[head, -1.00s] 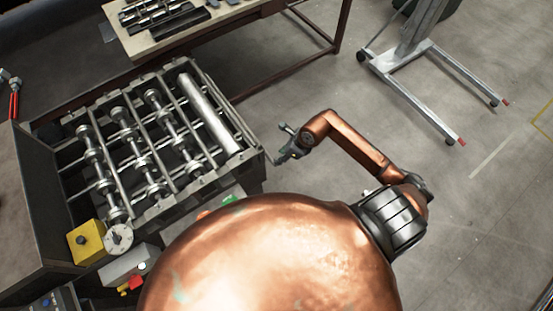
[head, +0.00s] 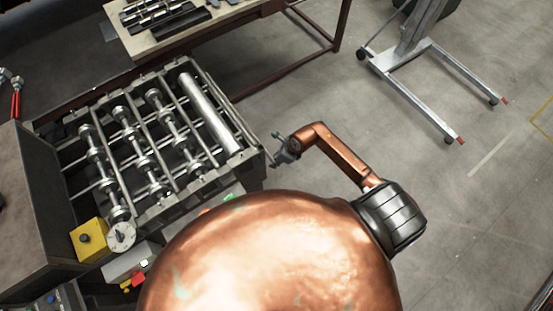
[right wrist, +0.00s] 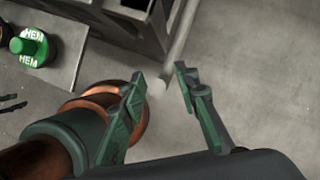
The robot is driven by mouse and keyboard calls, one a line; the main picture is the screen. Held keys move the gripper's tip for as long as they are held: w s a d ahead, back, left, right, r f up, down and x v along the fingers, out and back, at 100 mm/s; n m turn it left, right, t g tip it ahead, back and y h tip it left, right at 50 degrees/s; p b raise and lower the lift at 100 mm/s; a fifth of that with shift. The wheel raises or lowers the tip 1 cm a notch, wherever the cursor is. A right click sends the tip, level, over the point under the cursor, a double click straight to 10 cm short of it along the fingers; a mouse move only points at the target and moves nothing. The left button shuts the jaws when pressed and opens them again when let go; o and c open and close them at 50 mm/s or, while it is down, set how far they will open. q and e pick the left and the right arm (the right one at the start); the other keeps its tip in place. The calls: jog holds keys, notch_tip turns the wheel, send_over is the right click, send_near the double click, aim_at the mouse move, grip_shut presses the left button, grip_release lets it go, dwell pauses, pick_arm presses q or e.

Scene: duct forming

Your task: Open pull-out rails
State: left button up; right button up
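The duct-forming machine (head: 227,163) is an open metal frame with several shafts and rollers, at the left of the head view. My right gripper (head: 281,153) is beside its right end, close to the near right corner. In the right wrist view my right gripper (right wrist: 160,88) has its two fingers well apart. A slim grey bar (right wrist: 181,38), which looks like a pull-out rail, runs from the machine frame (right wrist: 148,22) toward the gap between the fingertips. I cannot tell whether its end is between the fingers or beyond them. My left gripper does not show.
A workbench (head: 160,45) with metal parts stands behind the machine. A wheeled metal stand (head: 432,75) is at the upper right. A green round part lettered HEM (right wrist: 30,45) sits at the left in the wrist view. The floor right of the machine is clear.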

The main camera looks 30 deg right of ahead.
grip_shut()
dwell(0.5)
